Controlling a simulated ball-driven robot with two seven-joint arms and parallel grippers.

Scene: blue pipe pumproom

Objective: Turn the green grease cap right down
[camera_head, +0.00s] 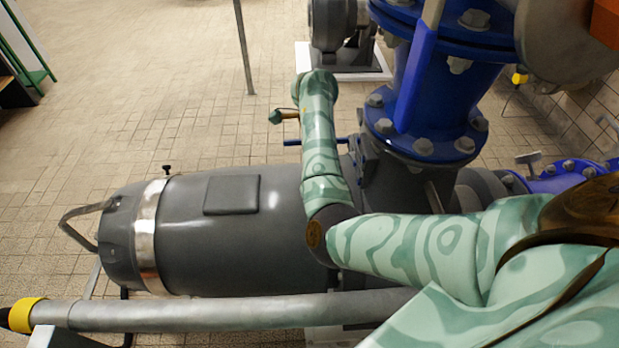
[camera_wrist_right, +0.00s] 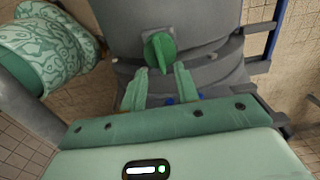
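The green grease cap (camera_wrist_right: 159,50) shows in the right wrist view as a wing-shaped piece on a grey rounded body. My right gripper (camera_wrist_right: 160,84) is open, its two green fingers apart and empty. The cap stands just beyond the fingertips, about in line with the gap; I cannot tell any contact. In the head view my right arm reaches over the grey machine, and its gripper cannot be made out. A small green piece (camera_head: 275,117) on a brass stem shows left of that arm; I cannot tell whether it is the cap. My left gripper is not in view.
A dark grey motor (camera_head: 235,220) lies beside a blue flanged pipe (camera_head: 435,95). A thin blue bar (camera_head: 292,142) sticks out beside my arm. A grey pipe (camera_head: 200,312) crosses the front. A thin post (camera_head: 243,45) stands on the open tiled floor at the back left.

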